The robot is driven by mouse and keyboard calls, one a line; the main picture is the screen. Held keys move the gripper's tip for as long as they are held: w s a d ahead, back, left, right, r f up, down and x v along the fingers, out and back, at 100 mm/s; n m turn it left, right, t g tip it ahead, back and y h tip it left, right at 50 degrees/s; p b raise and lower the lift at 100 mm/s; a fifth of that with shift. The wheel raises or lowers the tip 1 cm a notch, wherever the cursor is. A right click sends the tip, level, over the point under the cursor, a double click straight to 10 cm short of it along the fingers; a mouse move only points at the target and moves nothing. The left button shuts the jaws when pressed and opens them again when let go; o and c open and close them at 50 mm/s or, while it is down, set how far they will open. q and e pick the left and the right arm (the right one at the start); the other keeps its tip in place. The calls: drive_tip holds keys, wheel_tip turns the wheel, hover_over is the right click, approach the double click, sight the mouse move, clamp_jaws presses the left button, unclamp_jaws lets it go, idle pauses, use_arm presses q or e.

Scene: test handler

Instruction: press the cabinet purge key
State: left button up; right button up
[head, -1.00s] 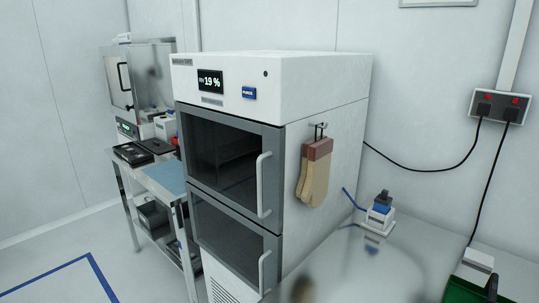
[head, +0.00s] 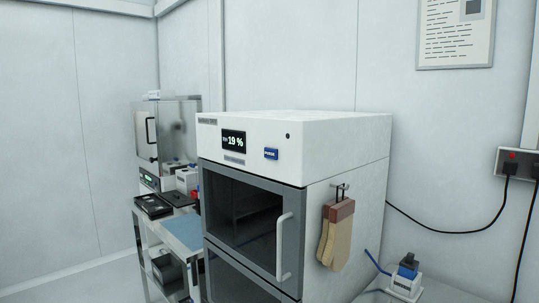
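The white dry cabinet (head: 310,138) stands in the middle of the head view, with its front turned to the left. The small blue purge key (head: 271,154) is on its upper front panel, right of the black display (head: 234,141), which reads 19 %. The upper glass door (head: 243,219) with its vertical handle (head: 284,246) is shut. Neither of my grippers is in view, and nothing touches the key.
Gloves (head: 336,233) hang from a hook on the cabinet's right side. A steel cart (head: 183,234) with trays stands close at its left. A small bottle dispenser (head: 406,275) and a wall outlet box (head: 515,163) with cables are at the right.

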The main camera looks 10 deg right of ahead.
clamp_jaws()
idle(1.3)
